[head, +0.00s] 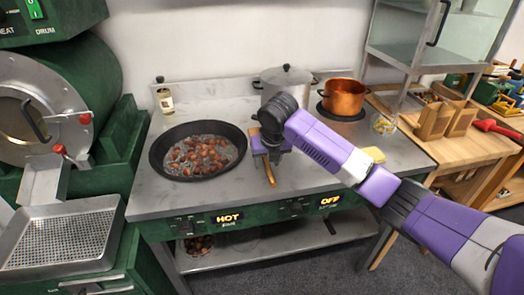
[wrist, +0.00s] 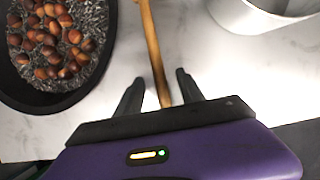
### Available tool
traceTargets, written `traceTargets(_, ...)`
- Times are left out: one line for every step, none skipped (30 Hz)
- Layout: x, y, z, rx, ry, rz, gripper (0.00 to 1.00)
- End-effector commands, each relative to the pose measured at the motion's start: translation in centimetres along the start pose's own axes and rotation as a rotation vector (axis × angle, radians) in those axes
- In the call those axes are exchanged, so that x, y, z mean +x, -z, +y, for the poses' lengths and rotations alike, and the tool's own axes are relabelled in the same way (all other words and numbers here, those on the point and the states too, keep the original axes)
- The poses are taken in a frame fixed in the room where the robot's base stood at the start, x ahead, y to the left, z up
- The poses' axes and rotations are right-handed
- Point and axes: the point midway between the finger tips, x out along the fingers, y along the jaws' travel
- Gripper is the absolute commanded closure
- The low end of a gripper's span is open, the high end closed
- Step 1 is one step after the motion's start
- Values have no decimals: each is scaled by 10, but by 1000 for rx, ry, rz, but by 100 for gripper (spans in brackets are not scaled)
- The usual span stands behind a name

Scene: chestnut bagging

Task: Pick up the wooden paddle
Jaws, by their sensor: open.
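The wooden paddle (head: 270,174) lies on the grey stove top, to the right of the black pan, with one end near the front edge. In the wrist view its thin brown handle (wrist: 153,50) runs from the top edge down between the two dark fingers. My gripper (wrist: 158,84) is open, with a finger on either side of the handle and a gap on both sides. In the head view my gripper (head: 268,150) is over the paddle and hides part of it. I cannot tell its exact height above the handle.
The black pan (head: 154,160) with chestnuts is just left of my gripper. A lidded steel pot (head: 287,84) and a copper pot (head: 343,97) stand behind. The panel reads HOT and OFF.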

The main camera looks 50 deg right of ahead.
Motion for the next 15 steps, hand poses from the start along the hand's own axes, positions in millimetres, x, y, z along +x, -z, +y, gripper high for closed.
traceTargets(0, 0, 0, 0, 0, 0, 55)
traceTargets(0, 0, 0, 0, 0, 0, 60)
traceTargets(0, 0, 0, 0, 0, 0, 68)
traceTargets(0, 0, 0, 0, 0, 0, 74)
traceTargets(0, 0, 0, 0, 0, 0, 80)
traceTargets(0, 0, 0, 1, 0, 0, 88)
traceTargets(0, 0, 0, 1, 0, 0, 94)
traceTargets(0, 0, 0, 1, 0, 0, 100)
traceTargets(0, 0, 0, 1, 0, 0, 100)
traceTargets(0, 0, 0, 1, 0, 0, 100)
traceTargets(0, 0, 0, 1, 0, 0, 100)
traceTargets(-1, 0, 0, 1, 0, -1, 100)
traceTargets(-1, 0, 0, 1, 0, -1, 100)
traceTargets(-1, 0, 0, 1, 0, -1, 100)
traceTargets(-1, 0, 0, 1, 0, -1, 100)
